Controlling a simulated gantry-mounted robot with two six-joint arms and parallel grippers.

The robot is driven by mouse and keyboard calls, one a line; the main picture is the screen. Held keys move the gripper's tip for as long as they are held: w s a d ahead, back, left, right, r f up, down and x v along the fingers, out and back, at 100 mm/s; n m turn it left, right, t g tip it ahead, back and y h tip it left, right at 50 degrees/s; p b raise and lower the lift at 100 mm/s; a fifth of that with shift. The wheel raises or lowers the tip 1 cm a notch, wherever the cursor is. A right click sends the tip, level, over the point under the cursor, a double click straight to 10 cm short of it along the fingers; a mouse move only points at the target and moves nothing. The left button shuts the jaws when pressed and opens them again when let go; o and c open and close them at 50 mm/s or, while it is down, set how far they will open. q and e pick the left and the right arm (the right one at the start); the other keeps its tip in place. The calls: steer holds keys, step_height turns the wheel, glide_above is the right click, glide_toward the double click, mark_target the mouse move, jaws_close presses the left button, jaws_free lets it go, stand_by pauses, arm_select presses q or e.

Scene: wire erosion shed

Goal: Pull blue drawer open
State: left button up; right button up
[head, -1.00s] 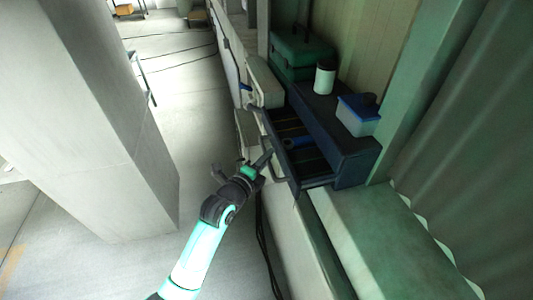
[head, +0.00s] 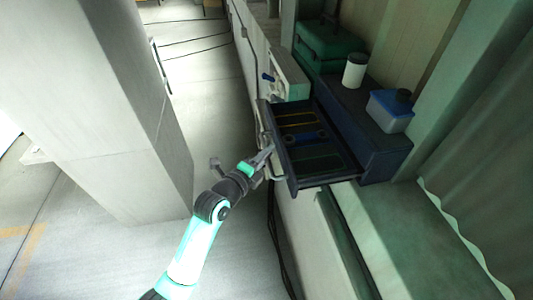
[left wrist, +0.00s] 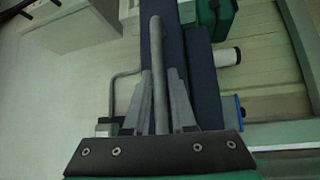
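The blue drawer (head: 318,160) stands well out from its dark blue cabinet (head: 374,152), with its divided inside showing from above. My left gripper (head: 266,158) is at the drawer front, beside the handle. The exact contact is hard to see. My right gripper is not in view.
A pale bench (head: 410,235) runs below. A concrete pillar (head: 125,120) stands at the left, with free floor (head: 215,120) between.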

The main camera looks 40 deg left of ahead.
arm_select(q)
steer(key=shift+o, duration=1.4)
steer(key=s+d+r, duration=0.1)
steer(key=s, duration=1)
steer(key=shift+s+d+r, duration=0.2)
steer(key=shift+d+r, duration=0.15)
